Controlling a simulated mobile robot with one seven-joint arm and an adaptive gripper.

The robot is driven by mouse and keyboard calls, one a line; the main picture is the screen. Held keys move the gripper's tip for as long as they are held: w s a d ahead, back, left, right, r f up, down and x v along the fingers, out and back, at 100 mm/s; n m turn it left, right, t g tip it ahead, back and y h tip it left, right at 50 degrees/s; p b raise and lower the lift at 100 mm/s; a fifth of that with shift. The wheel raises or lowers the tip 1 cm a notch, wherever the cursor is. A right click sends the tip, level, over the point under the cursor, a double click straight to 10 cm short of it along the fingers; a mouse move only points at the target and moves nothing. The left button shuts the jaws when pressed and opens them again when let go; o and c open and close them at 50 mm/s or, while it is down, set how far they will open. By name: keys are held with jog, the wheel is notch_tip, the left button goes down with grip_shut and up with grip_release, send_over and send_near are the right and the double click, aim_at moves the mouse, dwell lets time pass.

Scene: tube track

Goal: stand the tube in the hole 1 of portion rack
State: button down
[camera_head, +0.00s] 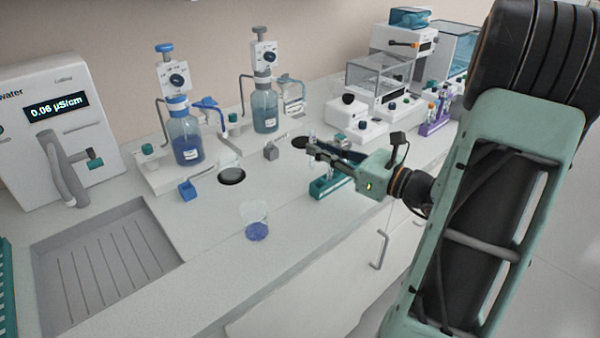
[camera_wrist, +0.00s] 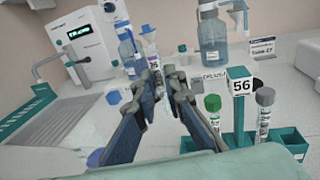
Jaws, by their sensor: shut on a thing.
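My gripper (camera_head: 318,150) is shut on a tube (camera_wrist: 150,48), held at the fingertips above the bench. A teal rack (camera_head: 322,188) stands on the bench below my gripper. It also shows in the wrist view (camera_wrist: 288,140), with a "56" sign (camera_wrist: 241,86), a green-capped tube (camera_wrist: 212,108) and a grey-capped tube (camera_wrist: 265,104). No hole number is readable.
Two bottles with dispensers (camera_head: 185,135) (camera_head: 264,105) stand behind on the left. A beaker with blue contents (camera_head: 257,229) is near the front edge. A purple rack (camera_head: 435,122) with tubes and several instruments are at the back right. A sink (camera_head: 105,250) is at the left.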

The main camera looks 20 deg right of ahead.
jog(key=shift+h, duration=0.3)
jog(key=f+b, duration=0.1)
jog(key=d+f+b, duration=0.1)
jog(key=b, duration=0.1)
jog(key=f+b, duration=0.2)
jog(key=shift+s+d, duration=0.1)
jog(key=shift+d, duration=0.3)
jog(key=shift+f, duration=0.55)
dwell(0.9)
jog(key=shift+f, duration=0.5)
jog(key=shift+f+b, duration=0.2)
jog(key=shift+b, duration=0.2)
jog(key=shift+f, duration=0.45)
jog(key=c, duration=1.9)
grip_release()
